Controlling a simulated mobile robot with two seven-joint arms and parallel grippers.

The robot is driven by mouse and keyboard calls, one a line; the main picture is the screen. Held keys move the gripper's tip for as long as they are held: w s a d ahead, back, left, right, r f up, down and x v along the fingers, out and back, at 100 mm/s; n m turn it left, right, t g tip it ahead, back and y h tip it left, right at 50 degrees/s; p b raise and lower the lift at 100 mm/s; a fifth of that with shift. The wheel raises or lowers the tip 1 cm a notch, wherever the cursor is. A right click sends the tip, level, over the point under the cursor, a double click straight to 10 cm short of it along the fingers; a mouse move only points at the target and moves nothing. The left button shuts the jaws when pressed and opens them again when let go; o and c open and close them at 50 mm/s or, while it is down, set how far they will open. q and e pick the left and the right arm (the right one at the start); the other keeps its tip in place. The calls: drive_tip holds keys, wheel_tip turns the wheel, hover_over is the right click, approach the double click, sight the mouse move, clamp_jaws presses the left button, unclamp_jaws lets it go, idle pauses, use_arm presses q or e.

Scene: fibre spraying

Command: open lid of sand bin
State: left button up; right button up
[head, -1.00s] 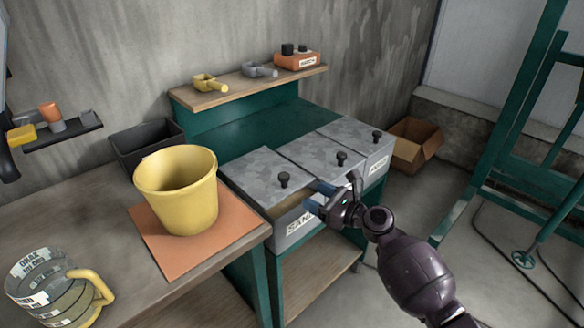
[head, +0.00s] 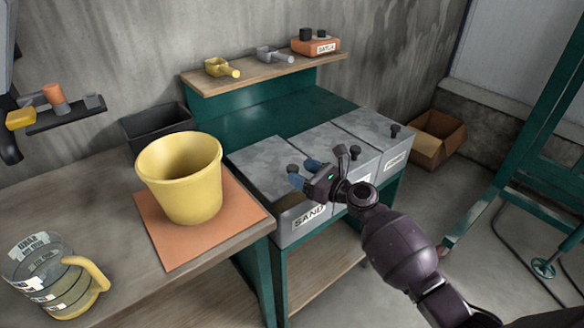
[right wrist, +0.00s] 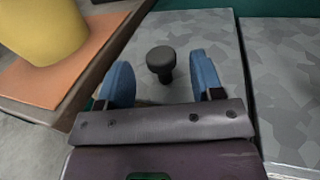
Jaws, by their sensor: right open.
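The sand bin (head: 310,217) is the left of three grey bins and carries a SAND label. Its mottled grey lid (head: 262,163) sits set back from the front, with a brownish strip showing inside the front edge. A black knob (head: 293,168) stands on the lid; it also shows in the right wrist view (right wrist: 161,60). My right gripper (head: 303,174) is open and empty at the knob. In the right wrist view the knob appears between the blue fingers, slightly beyond them; I see no contact.
The two neighbouring bins have closed lids with knobs (head: 395,130). A yellow bucket (head: 185,180) stands on an orange mat (head: 160,250) on the left table. A measuring jug (head: 50,275) is at front left. A shelf (head: 262,75) with scoops hangs behind the bins.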

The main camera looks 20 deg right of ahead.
sight(298, 170)
drive_tip(key=shift+x, duration=1.9)
